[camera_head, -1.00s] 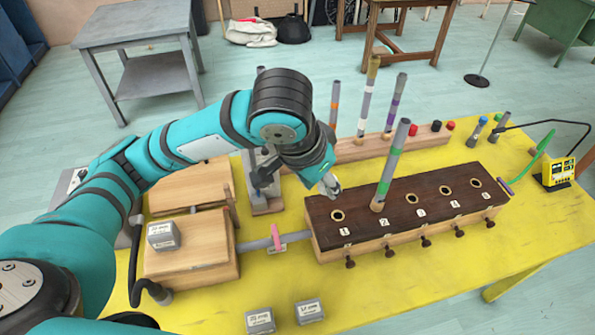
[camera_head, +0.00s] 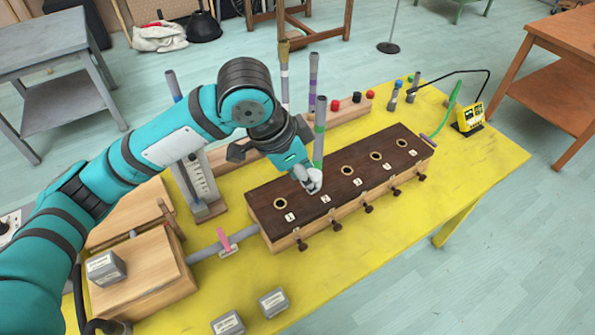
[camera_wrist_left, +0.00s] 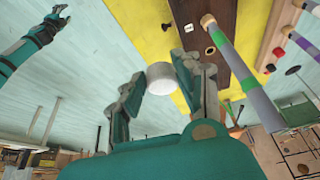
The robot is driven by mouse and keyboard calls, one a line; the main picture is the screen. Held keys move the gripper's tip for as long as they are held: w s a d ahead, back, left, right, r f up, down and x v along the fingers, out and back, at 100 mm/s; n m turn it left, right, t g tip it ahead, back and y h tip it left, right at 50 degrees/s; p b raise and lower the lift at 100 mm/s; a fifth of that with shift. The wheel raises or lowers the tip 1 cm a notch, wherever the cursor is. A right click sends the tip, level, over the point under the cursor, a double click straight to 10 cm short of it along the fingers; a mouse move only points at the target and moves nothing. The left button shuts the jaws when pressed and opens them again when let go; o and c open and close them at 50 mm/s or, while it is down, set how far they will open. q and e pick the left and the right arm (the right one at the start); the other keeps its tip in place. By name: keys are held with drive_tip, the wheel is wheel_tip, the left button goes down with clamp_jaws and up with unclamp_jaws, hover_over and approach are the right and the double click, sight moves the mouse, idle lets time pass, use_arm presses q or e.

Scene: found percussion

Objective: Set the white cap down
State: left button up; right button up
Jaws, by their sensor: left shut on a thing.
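My left gripper (camera_head: 308,178) is shut on the white cap (camera_head: 314,183), with the cap between its fingertips. The cap also shows in the left wrist view (camera_wrist_left: 161,78). I cannot tell whether the cap touches the box. My right gripper (camera_wrist_left: 60,12) seems to show small at the wrist view's upper left; its fingers are unclear.
The box has open holes (camera_head: 280,203) and several front knobs (camera_head: 335,226). A rack with taller tubes (camera_head: 313,80) stands behind it. Grey blocks (camera_head: 273,303) lie on the yellow table (camera_head: 340,275). Front right of the table is clear.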

use_arm(q)
drive_tip(key=s+a+r+n+t+y, duration=0.2)
drive_tip(key=s+a+r+n, duration=0.3)
drive_tip(key=a+r+n, duration=0.3)
drive_tip(key=n+y, duration=0.1)
drive_tip(key=n, duration=0.2)
hover_over(315, 169)
drive_tip(key=shift+r, duration=0.3)
drive_tip(key=s+a+f+m+g+h, duration=0.1)
drive_tip(key=f+m, duration=0.3)
drive_tip(key=m, duration=0.4)
drive_tip(key=s+a+f+m+g+h, duration=0.2)
drive_tip(key=f+m, duration=0.3)
drive_tip(key=m, duration=0.3)
drive_tip(key=shift+a+g+h, duration=0.4)
drive_tip(key=shift+a, duration=0.35)
drive_tip(key=shift+a, duration=0.1)
